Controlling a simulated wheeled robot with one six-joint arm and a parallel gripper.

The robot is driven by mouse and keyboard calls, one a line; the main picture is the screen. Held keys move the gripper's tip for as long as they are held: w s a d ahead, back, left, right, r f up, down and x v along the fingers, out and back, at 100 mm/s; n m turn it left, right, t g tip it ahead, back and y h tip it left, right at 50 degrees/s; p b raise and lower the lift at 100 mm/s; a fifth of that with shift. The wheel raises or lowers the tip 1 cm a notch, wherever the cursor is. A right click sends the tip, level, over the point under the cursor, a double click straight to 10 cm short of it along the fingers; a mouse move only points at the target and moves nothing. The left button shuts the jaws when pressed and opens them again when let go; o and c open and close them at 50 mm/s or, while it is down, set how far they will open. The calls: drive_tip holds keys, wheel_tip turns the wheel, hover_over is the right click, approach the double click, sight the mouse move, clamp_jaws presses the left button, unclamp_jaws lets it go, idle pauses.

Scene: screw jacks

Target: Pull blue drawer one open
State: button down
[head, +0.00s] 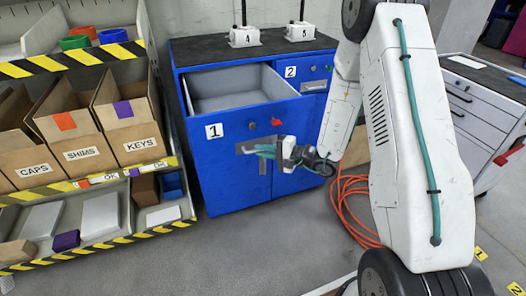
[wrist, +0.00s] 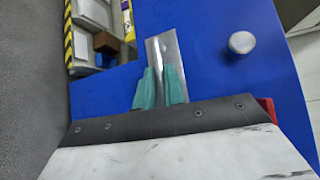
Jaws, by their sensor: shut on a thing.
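Blue drawer one (head: 225,140), marked with a white "1" label, stands pulled out of the blue cabinet, and its empty grey inside (head: 230,92) shows from above. My gripper (head: 268,150) is at the drawer's front, below a round knob (head: 251,125). In the wrist view the teal fingers (wrist: 161,88) are shut on a grey metal handle piece (wrist: 163,48), with the knob (wrist: 242,42) to the right. The fingers hide part of the handle, so its full shape cannot be told.
Drawer two (head: 291,72) is beside it on the right. Two white screw jacks (head: 244,37) stand on the dark cabinet top (head: 200,47). A shelf rack with cardboard boxes (head: 80,135) is at the left. An orange hose (head: 345,205) lies on the floor. Grey floor in front is clear.

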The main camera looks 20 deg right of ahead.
drive_tip(key=c, duration=1.5)
unclamp_jaws()
drive_tip(key=shift+d, duration=0.1)
drive_tip(key=v, duration=0.7)
drive_tip(key=shift+s+d+r, duration=0.1)
drive_tip(key=shift+s+d, duration=0.1)
drive_tip(key=shift+s, duration=0.1)
